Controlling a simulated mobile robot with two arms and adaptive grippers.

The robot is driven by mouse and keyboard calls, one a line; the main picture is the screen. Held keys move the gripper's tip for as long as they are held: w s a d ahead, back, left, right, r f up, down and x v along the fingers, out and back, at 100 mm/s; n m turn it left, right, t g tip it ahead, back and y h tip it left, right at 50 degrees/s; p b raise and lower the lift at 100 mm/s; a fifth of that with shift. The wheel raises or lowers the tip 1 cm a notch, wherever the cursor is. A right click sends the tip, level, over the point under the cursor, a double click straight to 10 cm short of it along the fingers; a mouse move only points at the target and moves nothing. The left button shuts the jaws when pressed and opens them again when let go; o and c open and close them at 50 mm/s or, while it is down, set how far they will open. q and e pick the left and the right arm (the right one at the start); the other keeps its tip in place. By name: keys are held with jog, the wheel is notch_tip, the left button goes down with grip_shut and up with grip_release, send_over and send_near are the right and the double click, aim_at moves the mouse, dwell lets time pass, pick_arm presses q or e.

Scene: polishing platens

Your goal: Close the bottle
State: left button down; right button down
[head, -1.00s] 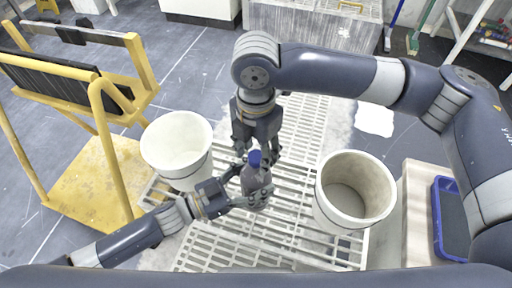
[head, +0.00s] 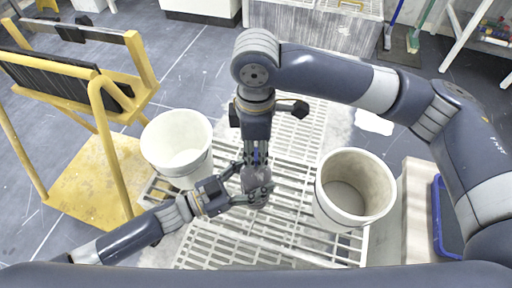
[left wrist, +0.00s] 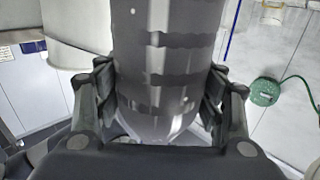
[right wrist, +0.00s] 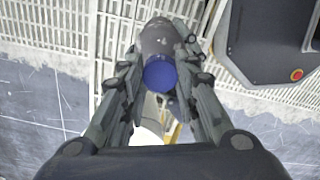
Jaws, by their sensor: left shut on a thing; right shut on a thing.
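A dark grey bottle (head: 256,184) stands roughly upright above the grating. My left gripper (head: 257,196) is shut around its body from the side. The left wrist view shows the bottle (left wrist: 165,65) filling the space between the fingers (left wrist: 160,100). My right gripper (head: 256,163) reaches down from above at the bottle's top. In the right wrist view its fingers (right wrist: 158,85) sit on both sides of the blue cap (right wrist: 160,74), shut on it. The cap is at the bottle's top; its seat is hidden. In the head view the fingers hide the cap.
A white bucket (head: 163,137) stands left of the bottle and another bucket (head: 334,218) stands to the right. Below is the pale slatted grating (head: 230,232). A yellow frame cart (head: 115,165) stands at the left, and a blue tray (head: 440,215) at the right.

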jog(key=shift+m, duration=0.8)
jog(key=c, duration=1.2)
grip_release()
jog(key=shift+o, duration=0.2)
notch_tip(320, 180, up, 12)
pick_arm(q)
jog(key=shift+c, duration=1.6)
grip_release()
